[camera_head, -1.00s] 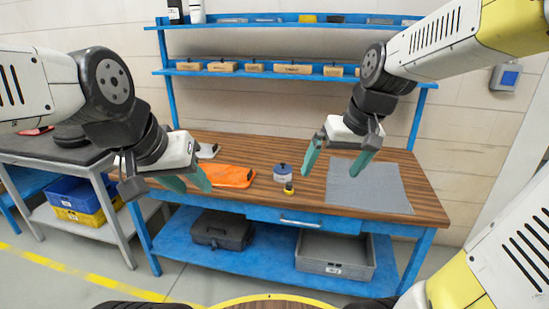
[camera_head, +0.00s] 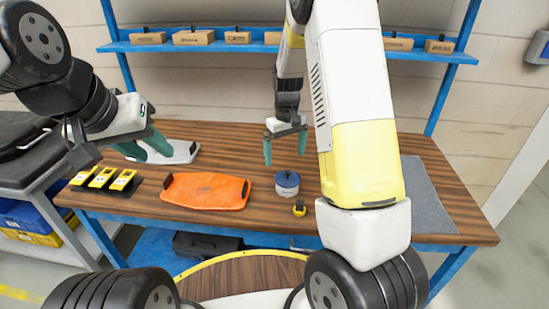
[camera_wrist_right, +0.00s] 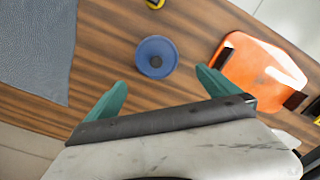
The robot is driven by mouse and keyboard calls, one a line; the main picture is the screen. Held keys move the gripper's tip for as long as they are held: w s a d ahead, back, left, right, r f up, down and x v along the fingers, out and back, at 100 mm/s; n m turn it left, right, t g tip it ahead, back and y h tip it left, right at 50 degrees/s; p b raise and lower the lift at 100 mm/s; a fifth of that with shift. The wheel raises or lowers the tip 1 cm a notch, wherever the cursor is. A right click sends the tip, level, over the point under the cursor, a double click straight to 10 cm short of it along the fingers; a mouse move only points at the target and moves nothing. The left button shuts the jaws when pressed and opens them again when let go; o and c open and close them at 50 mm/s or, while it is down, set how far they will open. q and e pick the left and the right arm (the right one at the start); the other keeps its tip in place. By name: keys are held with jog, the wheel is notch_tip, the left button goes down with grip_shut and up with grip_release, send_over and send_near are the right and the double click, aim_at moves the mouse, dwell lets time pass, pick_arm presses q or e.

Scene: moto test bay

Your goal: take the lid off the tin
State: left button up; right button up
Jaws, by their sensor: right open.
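The tin (camera_head: 287,189) stands upright on the wooden workbench, with its blue lid (camera_head: 287,178) and a dark knob on top. In the right wrist view the lid (camera_wrist_right: 156,57) shows from above, between and beyond my fingertips. My right gripper (camera_head: 285,150) is open and empty, behind and above the tin, apart from it; its green fingers also show in the right wrist view (camera_wrist_right: 160,90). My left gripper (camera_head: 150,150) hangs at the left over the bench, near a grey-white object; its fingers look apart with nothing between them.
An orange case (camera_head: 207,190) lies left of the tin. A small yellow-black item (camera_head: 299,209) sits just in front of it. Yellow-black packs (camera_head: 102,180) are at the bench's left end. A grey mat (camera_head: 430,200) lies right. Small boxes line the shelf (camera_head: 250,47).

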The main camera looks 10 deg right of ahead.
aim_at(288, 171)
jog(key=f, duration=0.5)
jog(key=s+f, duration=0.1)
jog(key=f, duration=0.1)
jog(key=shift+d+f, duration=0.15)
jog(key=shift+d, duration=0.25)
jog(key=c, duration=1.3)
